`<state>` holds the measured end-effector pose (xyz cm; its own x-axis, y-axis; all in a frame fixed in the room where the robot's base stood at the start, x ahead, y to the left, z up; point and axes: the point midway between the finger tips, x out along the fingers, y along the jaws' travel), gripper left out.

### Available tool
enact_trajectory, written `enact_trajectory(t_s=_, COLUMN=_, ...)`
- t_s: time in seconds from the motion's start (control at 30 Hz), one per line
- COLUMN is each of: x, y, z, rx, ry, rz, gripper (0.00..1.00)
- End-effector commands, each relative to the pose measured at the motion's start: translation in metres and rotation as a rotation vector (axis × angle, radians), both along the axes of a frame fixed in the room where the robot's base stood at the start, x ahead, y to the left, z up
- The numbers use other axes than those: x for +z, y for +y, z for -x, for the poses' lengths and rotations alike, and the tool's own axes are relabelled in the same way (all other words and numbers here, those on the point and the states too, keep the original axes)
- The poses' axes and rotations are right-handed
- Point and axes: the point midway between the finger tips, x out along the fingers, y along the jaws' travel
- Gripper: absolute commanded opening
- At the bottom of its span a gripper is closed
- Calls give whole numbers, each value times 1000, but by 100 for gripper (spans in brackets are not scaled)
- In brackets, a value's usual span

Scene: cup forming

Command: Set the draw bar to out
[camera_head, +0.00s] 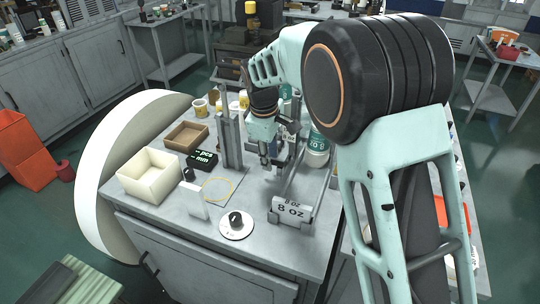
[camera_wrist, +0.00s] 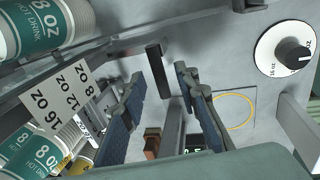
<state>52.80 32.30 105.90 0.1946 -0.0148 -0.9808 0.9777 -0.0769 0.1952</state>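In the wrist view, a dark upright bar (camera_wrist: 157,68), which looks like the draw bar's handle, stands between my gripper's fingertips. My gripper (camera_wrist: 157,84) is open, with a visible gap between each blue-black finger and the bar. In the head view, my gripper (camera_head: 265,160) points down over the bench, beside the metal uprights and behind the round dial. The bar is not clear there, so I cannot tell its in or out position.
A white dial with a black knob (camera_head: 236,222) sits near the bench front. A cream bin (camera_head: 150,176), brown tray (camera_head: 186,136) and black display (camera_head: 202,159) stand left.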

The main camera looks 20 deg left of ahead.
Motion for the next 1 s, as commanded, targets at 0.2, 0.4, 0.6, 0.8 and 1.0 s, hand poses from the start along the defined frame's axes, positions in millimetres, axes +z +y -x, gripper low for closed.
enact_trajectory(t_s=0.2, x=0, y=0, z=0, rx=0, ry=0, rz=0, gripper=11)
enact_trajectory(t_s=0.4, x=0, y=0, z=0, rx=0, ry=0, rz=0, gripper=0)
enact_trajectory(t_s=0.6, x=1, y=0, z=0, rx=0, ry=0, rz=0, gripper=0)
enact_trajectory(t_s=0.8, x=0, y=0, z=7, rx=2, ry=0, rz=0, gripper=0)
enact_trajectory(t_s=1.0, x=-2, y=4, z=42, rx=4, ry=1, rz=0, gripper=0)
